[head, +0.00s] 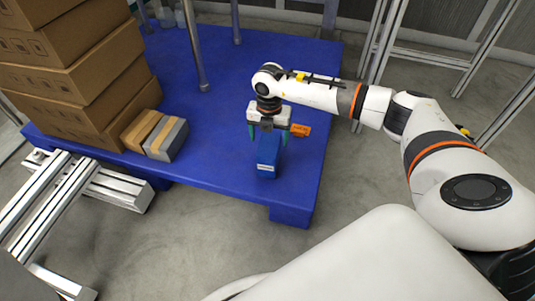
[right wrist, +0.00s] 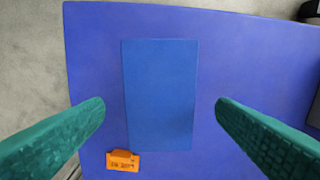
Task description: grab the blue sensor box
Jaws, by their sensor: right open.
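The blue sensor box (head: 268,155) stands on the blue platform near its front edge in the head view. My right gripper (head: 268,136) is above it, pointing down. In the right wrist view the box's plain blue top (right wrist: 160,95) lies between the two green fingers of my right gripper (right wrist: 161,118), with a gap on each side. The right gripper is open and holds nothing. My left gripper does not show in either view.
The blue platform (head: 222,88) has free room around the box. An orange tag (head: 300,130) shows beside the gripper. Stacked cardboard boxes (head: 75,75) and small grey and brown boxes (head: 165,140) stand at left. Metal posts (head: 194,45) rise behind.

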